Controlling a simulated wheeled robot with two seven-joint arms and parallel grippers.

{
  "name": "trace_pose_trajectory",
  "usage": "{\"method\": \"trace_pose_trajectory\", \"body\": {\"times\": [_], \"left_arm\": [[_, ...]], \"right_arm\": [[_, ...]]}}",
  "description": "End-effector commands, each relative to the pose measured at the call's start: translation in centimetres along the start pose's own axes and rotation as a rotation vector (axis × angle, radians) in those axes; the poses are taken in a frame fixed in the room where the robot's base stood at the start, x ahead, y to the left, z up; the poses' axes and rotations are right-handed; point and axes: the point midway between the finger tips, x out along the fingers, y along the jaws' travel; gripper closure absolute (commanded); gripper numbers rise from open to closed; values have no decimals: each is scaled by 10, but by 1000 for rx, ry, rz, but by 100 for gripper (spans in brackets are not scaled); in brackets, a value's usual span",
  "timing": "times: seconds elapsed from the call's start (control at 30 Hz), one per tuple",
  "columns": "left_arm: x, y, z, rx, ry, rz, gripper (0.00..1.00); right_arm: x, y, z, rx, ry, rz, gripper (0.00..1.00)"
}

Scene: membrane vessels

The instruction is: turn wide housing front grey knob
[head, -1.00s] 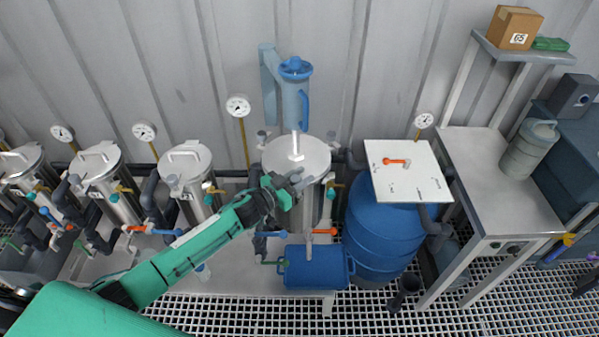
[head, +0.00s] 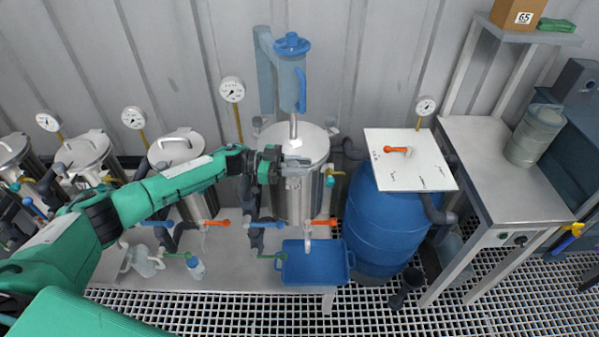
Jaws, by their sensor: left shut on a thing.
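The wide housing (head: 300,205) is the broad steel vessel with a domed lid in the middle of the head view. My left gripper (head: 304,167) is at its upper front, just below the lid, with its fingers pointing right. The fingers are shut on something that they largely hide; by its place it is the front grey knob. How far the knob is turned cannot be seen. A grey knob (head: 332,131) shows at the housing's right side and another (head: 257,123) at its left. My right gripper is out of view.
A blue barrel (head: 375,230) with a white board (head: 425,172) is on the right. A blue tray (head: 315,275) sits below. Valves with an orange handle (head: 319,223) and a blue handle (head: 266,225) stick out in front.

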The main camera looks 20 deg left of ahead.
Motion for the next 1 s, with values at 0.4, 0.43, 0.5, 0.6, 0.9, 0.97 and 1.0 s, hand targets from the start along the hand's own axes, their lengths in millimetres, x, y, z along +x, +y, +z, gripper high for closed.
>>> {"method": "trace_pose_trajectory", "body": {"times": [0.4, 0.43, 0.5, 0.6, 0.9, 0.97, 1.0], "left_arm": [[0, 1, -1, 1, 1, 86, 93], [0, 1, -1, 1, 1, 87, 92], [0, 1, -1, 1, 1, 87, 92], [0, 1, -1, 1, 1, 87, 92], [0, 2, -1, 1, 1, 86, 48], [0, 2, -1, 1, 1, 86, 48], [0, 2, 0, 0, 1, 86, 48]], "right_arm": [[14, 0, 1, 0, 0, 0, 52], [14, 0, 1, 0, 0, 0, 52], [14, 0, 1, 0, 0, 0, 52], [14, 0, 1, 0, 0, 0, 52], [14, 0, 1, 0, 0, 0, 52], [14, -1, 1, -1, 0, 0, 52], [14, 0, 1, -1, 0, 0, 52]]}}
